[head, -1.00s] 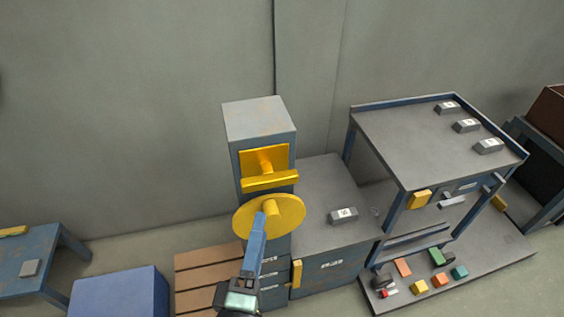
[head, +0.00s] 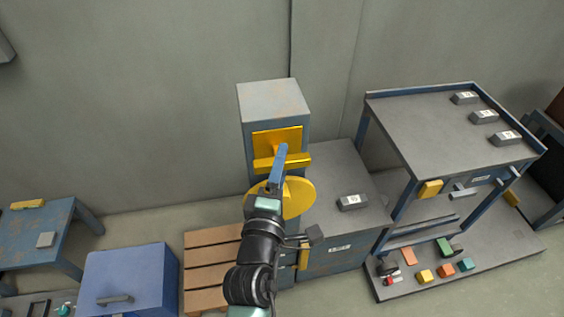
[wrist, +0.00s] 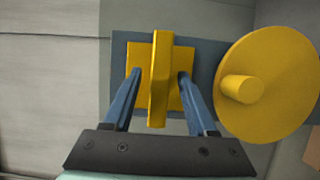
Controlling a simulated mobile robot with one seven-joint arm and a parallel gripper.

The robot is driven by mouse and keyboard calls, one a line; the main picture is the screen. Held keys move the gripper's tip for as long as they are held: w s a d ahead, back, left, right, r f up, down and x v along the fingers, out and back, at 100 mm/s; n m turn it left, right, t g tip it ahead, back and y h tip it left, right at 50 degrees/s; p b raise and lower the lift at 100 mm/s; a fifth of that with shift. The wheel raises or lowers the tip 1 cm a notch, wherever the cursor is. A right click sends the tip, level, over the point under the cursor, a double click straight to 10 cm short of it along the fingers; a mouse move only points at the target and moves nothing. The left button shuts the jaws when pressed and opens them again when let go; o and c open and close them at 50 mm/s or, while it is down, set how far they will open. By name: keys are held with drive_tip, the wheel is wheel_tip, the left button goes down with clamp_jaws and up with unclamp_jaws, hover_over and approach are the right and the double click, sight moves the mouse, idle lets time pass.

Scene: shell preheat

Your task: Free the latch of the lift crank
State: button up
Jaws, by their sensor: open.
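The latch is a yellow bar (head: 299,160) on a square yellow plate (head: 267,140), on the front of a grey-blue column. Below it is the lift crank, a round yellow disc (head: 301,198) with a peg, partly hidden by my arm. In the wrist view the latch bar (wrist: 160,58) stands upright in the middle, and the disc (wrist: 275,75) with its peg is at the right. My gripper (head: 281,150) is open at the latch; in the wrist view its blue fingers (wrist: 158,76) lie on either side of the bar with visible gaps. I cannot tell the exact depth overlap.
A grey cabinet (head: 345,225) with a small grey block (head: 352,202) stands right of the column. Farther right is a blue-framed stand (head: 445,135). A wooden pallet (head: 208,265), a blue box (head: 125,280) and a blue table (head: 35,235) are at the left.

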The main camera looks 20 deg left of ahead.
drive_tip(key=shift+w, duration=0.4)
clamp_jaws()
